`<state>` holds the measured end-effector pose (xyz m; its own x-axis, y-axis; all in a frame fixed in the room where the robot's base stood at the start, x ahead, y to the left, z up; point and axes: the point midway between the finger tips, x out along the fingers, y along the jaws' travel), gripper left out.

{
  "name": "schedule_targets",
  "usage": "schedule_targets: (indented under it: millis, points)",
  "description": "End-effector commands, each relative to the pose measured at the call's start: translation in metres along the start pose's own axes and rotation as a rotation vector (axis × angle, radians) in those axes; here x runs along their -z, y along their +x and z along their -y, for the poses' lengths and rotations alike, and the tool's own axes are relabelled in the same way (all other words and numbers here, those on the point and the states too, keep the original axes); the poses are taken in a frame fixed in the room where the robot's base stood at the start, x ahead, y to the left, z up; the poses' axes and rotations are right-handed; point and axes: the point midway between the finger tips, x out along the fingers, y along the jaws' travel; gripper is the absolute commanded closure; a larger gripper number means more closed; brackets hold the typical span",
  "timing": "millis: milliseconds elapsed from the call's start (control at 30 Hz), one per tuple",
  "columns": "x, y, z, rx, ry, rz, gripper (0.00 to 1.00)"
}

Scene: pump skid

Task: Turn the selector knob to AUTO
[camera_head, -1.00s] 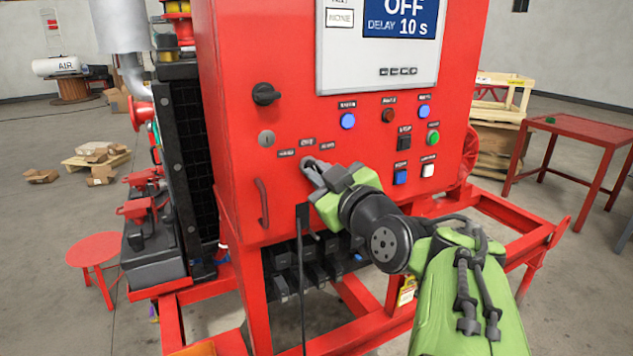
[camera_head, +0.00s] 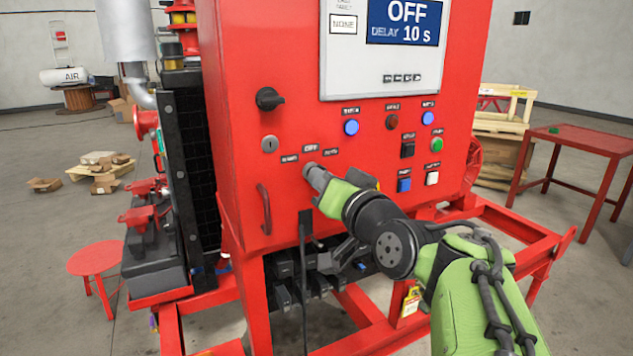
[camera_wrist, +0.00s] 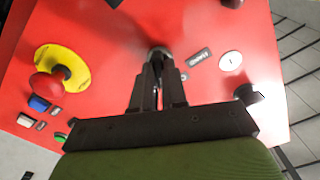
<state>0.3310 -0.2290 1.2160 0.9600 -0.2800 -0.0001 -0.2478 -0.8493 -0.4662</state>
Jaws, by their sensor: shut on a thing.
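The selector knob (camera_wrist: 160,52) is on the red panel, with three small labels around it. In the wrist view it shows only in part between and beyond my fingertips. In the head view my gripper (camera_head: 310,174) covers it, so its pointer direction is hidden. My gripper (camera_wrist: 158,68) is shut on the knob, its fingers pointing into the panel. One label (camera_wrist: 199,58) beside it seems to read HAND. The screen (camera_head: 403,22) above reads OFF and DELAY 10 s.
A black rotary switch (camera_head: 269,99) and a keyed lock (camera_head: 269,144) sit left of my gripper. A red mushroom button (camera_wrist: 48,85) on a yellow disc is close by. Blue, green, black and white buttons lie to the right. A door handle (camera_head: 263,208) sticks out below left.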

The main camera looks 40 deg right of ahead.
Motion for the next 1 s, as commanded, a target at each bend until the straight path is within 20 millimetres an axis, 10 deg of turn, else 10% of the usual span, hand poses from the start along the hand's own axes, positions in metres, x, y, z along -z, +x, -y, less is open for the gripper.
schedule_targets:
  millis: [1000]
  points:
    - [0.0002,0.0000,-0.0005,0.000,0.405,-0.001,1.00]
